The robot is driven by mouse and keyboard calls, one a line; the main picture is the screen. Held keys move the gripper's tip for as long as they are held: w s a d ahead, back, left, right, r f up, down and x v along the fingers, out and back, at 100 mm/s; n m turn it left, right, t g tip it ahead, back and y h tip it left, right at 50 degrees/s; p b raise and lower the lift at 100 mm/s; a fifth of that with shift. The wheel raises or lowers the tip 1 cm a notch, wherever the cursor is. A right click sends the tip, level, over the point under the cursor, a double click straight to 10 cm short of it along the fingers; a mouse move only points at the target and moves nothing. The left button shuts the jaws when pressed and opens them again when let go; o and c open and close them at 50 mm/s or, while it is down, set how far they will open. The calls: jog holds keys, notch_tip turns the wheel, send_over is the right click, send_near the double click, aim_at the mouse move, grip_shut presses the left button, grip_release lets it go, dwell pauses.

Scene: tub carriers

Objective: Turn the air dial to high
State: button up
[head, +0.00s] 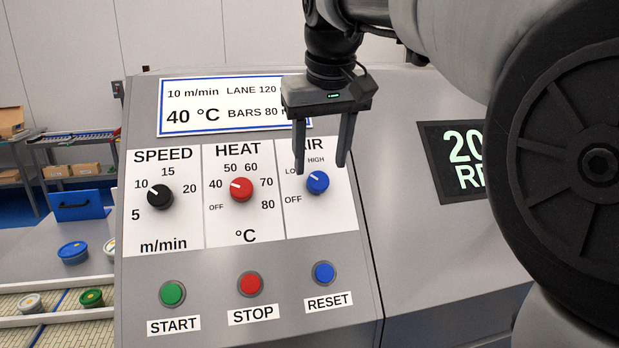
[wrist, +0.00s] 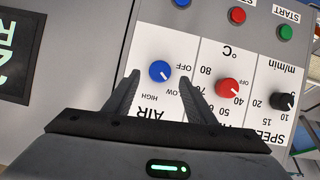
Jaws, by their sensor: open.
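The air dial (head: 317,182) is a round blue knob with a white pointer line, on the white AIR panel at the right of the dial row. In the head view its pointer aims up and left, towards the LOW label; HIGH is printed above it. It also shows in the wrist view (wrist: 160,71), upside down, between the fingertips in the picture. My gripper (head: 320,170) is open and empty, fingers pointing down, just above the dial in the head view. The fingers partly cover the AIR label.
The red heat dial (head: 241,189) and black speed dial (head: 160,196) sit left of the air dial. Below are the green START (head: 172,293), red STOP (head: 250,284) and blue RESET (head: 324,273) buttons. A dark display (head: 457,160) is at the right, partly behind my arm.

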aim_at(319, 179)
jog(key=shift+x, duration=2.2)
jog(key=shift+c, duration=0.4)
jog(key=c, duration=1)
jog(key=shift+o, duration=0.2)
